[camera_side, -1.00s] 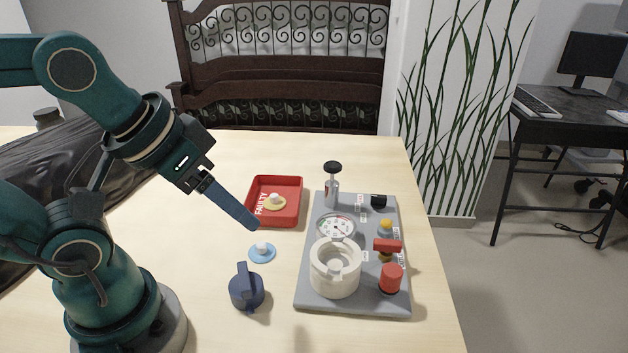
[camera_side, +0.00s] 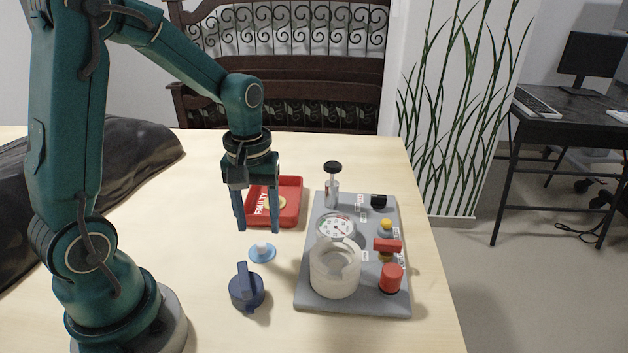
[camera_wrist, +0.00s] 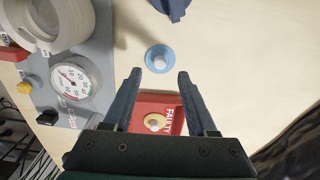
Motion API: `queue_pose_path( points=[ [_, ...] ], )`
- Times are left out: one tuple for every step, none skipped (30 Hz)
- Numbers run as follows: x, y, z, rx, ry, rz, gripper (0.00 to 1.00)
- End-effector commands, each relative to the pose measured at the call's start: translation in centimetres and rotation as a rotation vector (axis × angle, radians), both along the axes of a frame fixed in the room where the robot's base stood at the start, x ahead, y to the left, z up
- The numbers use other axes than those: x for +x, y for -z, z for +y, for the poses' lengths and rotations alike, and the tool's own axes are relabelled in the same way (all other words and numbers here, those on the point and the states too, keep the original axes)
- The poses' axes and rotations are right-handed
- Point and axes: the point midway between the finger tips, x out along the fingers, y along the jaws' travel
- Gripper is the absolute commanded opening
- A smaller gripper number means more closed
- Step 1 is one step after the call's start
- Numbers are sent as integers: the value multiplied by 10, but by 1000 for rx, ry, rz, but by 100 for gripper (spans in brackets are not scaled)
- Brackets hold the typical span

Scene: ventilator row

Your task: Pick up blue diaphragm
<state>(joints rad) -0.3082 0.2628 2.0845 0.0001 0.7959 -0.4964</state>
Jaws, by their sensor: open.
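My gripper (camera_side: 258,231) points down, open and empty, above the table and a little behind the diaphragm. It also shows in the wrist view (camera_wrist: 160,73) with its two fingers spread wide apart. The fingers do not touch the diaphragm.
A red tray (camera_side: 290,218) marked FAULTY holds a yellow diaphragm (camera_wrist: 154,122). A dark blue cap with a handle (camera_side: 246,291) stands in front of the diaphragm. To the right, a grey board (camera_side: 345,302) carries a whitish cup (camera_side: 334,278), a gauge (camera_side: 336,228) and red and yellow knobs.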

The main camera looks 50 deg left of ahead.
Motion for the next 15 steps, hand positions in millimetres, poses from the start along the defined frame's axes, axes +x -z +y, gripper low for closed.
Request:
queue_pose_path(
  points=[
    [-1,5,0,-1,-2,4,57],
    [-1,8,0,-2,-2,6,57],
    [-1,13,0,-1,-1,4,57],
    [-1,17,0,-2,-1,6,57],
    [-2,21,0,-2,-1,6,57],
    [-2,26,0,-1,0,5,57],
    [-2,29,0,-2,0,6,57],
    [-1,32,0,-1,0,4,57],
    [-1,36,0,-1,0,4,57],
    [-1,39,0,-1,0,4,57],
    [-1,41,0,-1,0,4,57],
    [-1,43,0,0,0,1,57],
    [-1,45,0,0,0,1,57],
    [-1,46,0,0,1,1,57],
    [-1,46,0,1,1,1,57]
  ],
)
